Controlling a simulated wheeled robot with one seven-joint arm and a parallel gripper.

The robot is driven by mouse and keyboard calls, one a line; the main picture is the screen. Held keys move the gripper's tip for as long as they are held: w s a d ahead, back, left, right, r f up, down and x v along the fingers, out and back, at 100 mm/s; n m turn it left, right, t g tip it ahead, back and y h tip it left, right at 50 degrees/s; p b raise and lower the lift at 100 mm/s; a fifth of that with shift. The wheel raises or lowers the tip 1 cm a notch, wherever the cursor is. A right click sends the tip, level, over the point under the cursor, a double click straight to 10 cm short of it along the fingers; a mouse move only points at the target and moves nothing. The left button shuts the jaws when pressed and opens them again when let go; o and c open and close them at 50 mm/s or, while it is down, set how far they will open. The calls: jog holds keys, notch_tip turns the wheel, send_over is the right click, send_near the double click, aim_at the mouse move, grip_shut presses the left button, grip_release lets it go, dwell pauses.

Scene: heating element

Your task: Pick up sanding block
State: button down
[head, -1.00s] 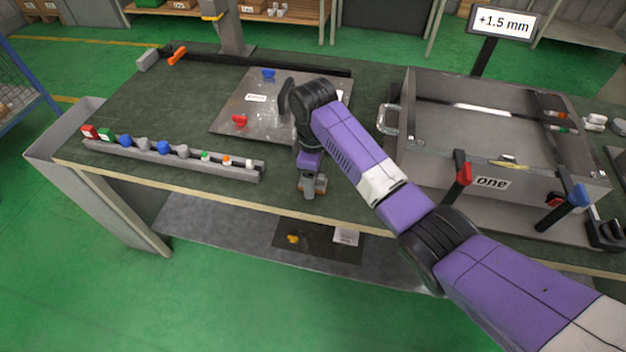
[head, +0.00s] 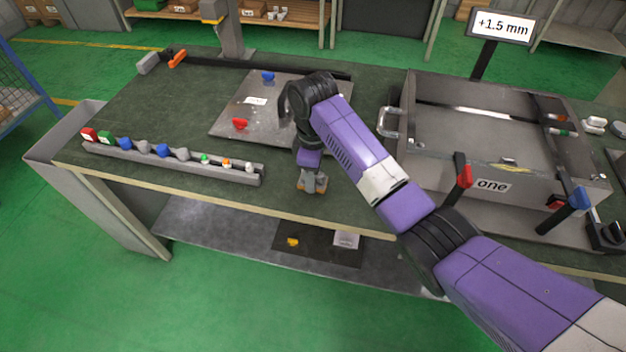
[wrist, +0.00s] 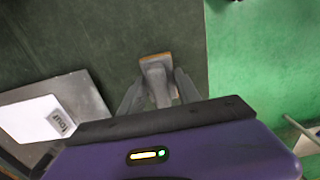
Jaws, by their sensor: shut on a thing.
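The sanding block is a grey handled block with a tan-orange base, seen at my gripper in the head view (head: 314,187) and between my fingers in the wrist view (wrist: 156,62). My gripper (head: 312,176) points down near the front edge of the green bench top (head: 350,205). In the wrist view my gripper (wrist: 158,92) has its two grey fingers shut on the block's grey handle. The block's tan base shows at its far end. I cannot tell for sure whether the block is clear of the bench top.
A grey metal plate (head: 228,122) with red and blue clamps lies behind my gripper. A rail of several small coloured parts (head: 200,168) is to the left. A large grey box labelled "one" (head: 440,165) stands to the right. The bench's front edge is close.

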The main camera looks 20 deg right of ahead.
notch_tip(320, 180, up, 18)
jog(key=p, duration=0.6)
jog(key=shift+p, duration=0.3)
